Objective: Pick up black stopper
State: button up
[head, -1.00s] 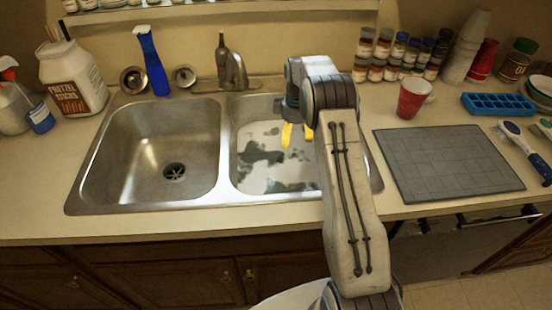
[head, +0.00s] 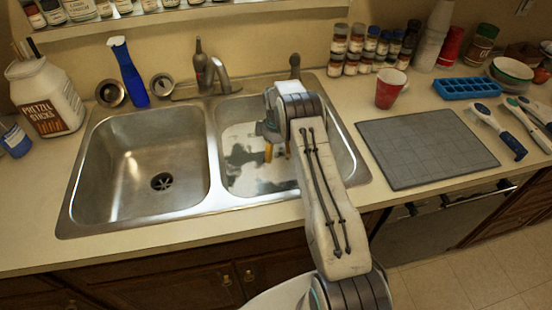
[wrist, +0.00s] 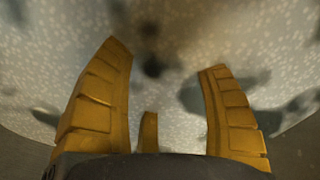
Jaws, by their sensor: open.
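My gripper (head: 277,152) is over the right sink basin, low down, with its yellow fingers pointing into the basin. In the wrist view my gripper (wrist: 165,58) is open, its fingers spread apart with nothing held between them. The right basin (head: 236,178) has a pale, speckled, wet-looking floor with dark patches. I cannot make out a black stopper for certain. A small blurred dark spot (wrist: 151,65) lies between and beyond the fingertips in the wrist view, and a larger dark patch (wrist: 232,92) lies behind the right finger. My arm hides part of the right basin.
The empty left basin (head: 132,168) has a dark drain (head: 161,181). The faucet (head: 221,75) stands behind the basins, near a blue spray bottle (head: 130,75). On the right are a grey mat (head: 425,147), a red cup (head: 390,88) and a blue ice tray (head: 468,88).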

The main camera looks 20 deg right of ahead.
jog(key=shift+f, duration=0.45)
jog(key=shift+o, duration=0.2)
grip_shut()
jog(key=shift+r, duration=0.1)
